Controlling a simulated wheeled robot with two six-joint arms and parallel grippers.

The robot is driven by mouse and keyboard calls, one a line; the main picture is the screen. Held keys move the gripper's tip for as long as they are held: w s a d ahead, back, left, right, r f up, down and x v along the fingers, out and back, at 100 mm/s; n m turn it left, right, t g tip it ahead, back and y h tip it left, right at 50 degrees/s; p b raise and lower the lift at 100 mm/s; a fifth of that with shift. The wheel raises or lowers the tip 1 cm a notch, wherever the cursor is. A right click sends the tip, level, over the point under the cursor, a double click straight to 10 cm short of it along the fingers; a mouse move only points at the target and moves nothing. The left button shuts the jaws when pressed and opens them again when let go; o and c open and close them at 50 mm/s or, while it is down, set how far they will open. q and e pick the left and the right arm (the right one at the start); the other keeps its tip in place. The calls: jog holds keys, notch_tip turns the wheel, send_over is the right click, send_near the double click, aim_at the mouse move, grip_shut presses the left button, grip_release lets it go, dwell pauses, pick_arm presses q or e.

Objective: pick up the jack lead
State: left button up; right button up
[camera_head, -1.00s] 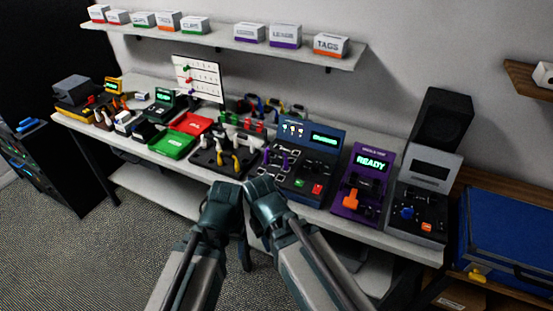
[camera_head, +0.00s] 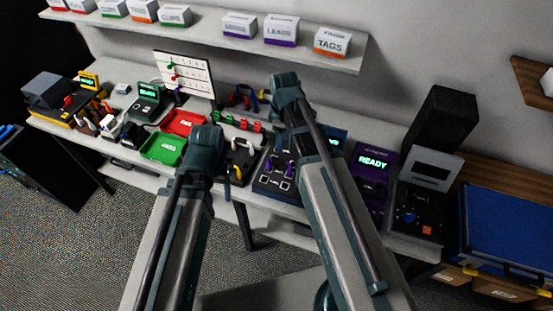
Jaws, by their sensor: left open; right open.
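I cannot tell which cable is the jack lead. A black tray (camera_head: 247,148) with dark and yellow-ended leads sits mid-table, partly hidden by my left gripper. Behind it is a row of red and green clips (camera_head: 240,122), with looped cables (camera_head: 243,96) at the back. My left gripper (camera_head: 207,138) is over the front of the table, just right of the green tray (camera_head: 165,147). My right gripper (camera_head: 285,83) is raised towards the back, right of the looped cables. Both grippers are open; I see no lead in either. Their fingertips are hard to make out.
The red tray (camera_head: 184,121) is behind the green one. My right arm hides much of the blue tester (camera_head: 335,138). A purple station (camera_head: 372,170) reads READY; a grey unit (camera_head: 420,210) and black speaker (camera_head: 439,125) are right of it. A shelf (camera_head: 210,28) with boxes hangs above.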

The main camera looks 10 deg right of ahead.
aim_at(281, 159)
notch_tip(281, 159, down, 9)
jog(key=b, duration=0.8)
jog(key=shift+r+b, duration=0.1)
jog(key=shift+b, duration=0.25)
jog(key=shift+a, duration=0.1)
jog(key=f+b, duration=0.5)
jog(key=shift+w+a+f, duration=0.1)
jog(key=shift+a, duration=0.25)
grip_shut()
